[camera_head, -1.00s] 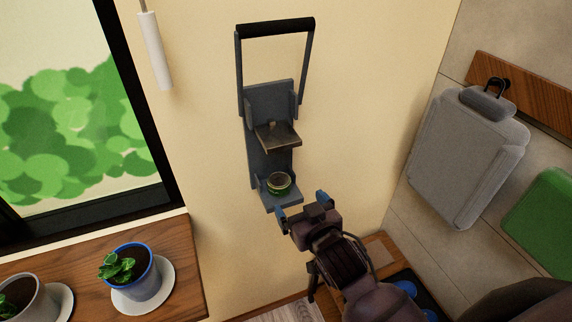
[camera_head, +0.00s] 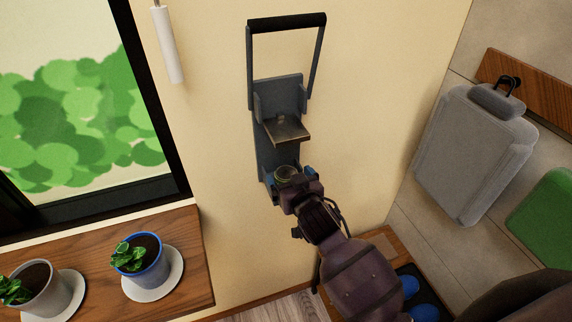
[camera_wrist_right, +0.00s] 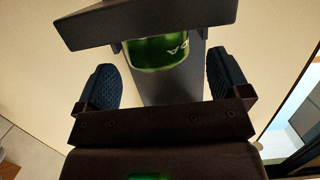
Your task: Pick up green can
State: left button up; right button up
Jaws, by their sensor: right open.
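The green can (camera_wrist_right: 160,52) stands upright on the bottom ledge of a grey wall-mounted can crusher (camera_head: 279,95). The crusher's dark plate covers the can's upper part there. My left gripper is not in view.
The crusher's upper plate (camera_head: 286,130) juts out above the can, and its black-gripped handle (camera_head: 287,23) stands raised. A wooden shelf (camera_head: 190,262) with potted plants (camera_head: 141,258) is at lower left. A grey bag (camera_head: 474,150) hangs at right.

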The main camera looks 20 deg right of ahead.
jog(key=shift+w+f, duration=0.2)
jog(key=shift+w, duration=0.55)
jog(key=c, duration=1.1)
jog(key=shift+o, duration=0.2)
jog(key=shift+r, duration=0.1)
